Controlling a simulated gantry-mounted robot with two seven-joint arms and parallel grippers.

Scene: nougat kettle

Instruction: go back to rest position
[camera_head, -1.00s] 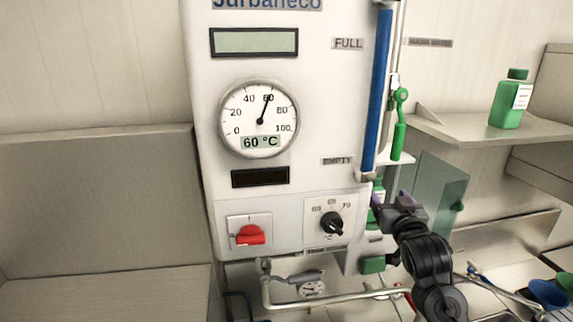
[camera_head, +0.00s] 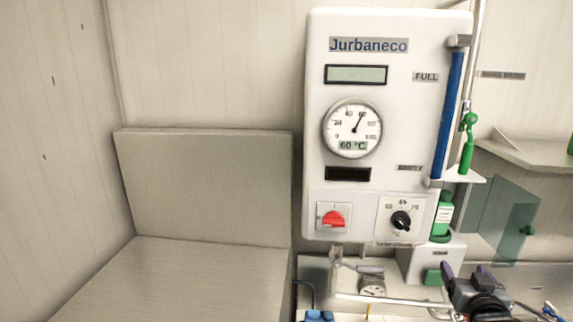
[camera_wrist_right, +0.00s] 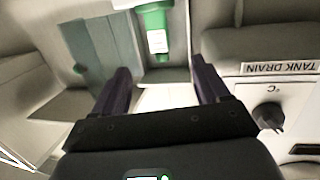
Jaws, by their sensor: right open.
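My right gripper (camera_head: 466,274) is low at the right in the head view, in front of and below the white kettle panel. In the right wrist view my right gripper (camera_wrist_right: 162,85) has its two dark fingers spread apart with nothing between them. The white kettle panel (camera_head: 318,90) carries a dial gauge (camera_head: 352,129) near 60, a red switch (camera_head: 333,218) and a black knob (camera_head: 401,220). The black knob also shows at the right of the wrist view (camera_wrist_right: 268,115), beside the right finger and apart from it. My left gripper is not in view.
A green bottle (camera_head: 443,216) stands right of the panel; it also shows beyond the fingers in the wrist view (camera_wrist_right: 157,38). A translucent green panel (camera_head: 503,220) is further right, below a shelf (camera_head: 530,153). Metal pipes (camera_head: 395,301) run below. The grey bench (camera_head: 180,275) at left is clear.

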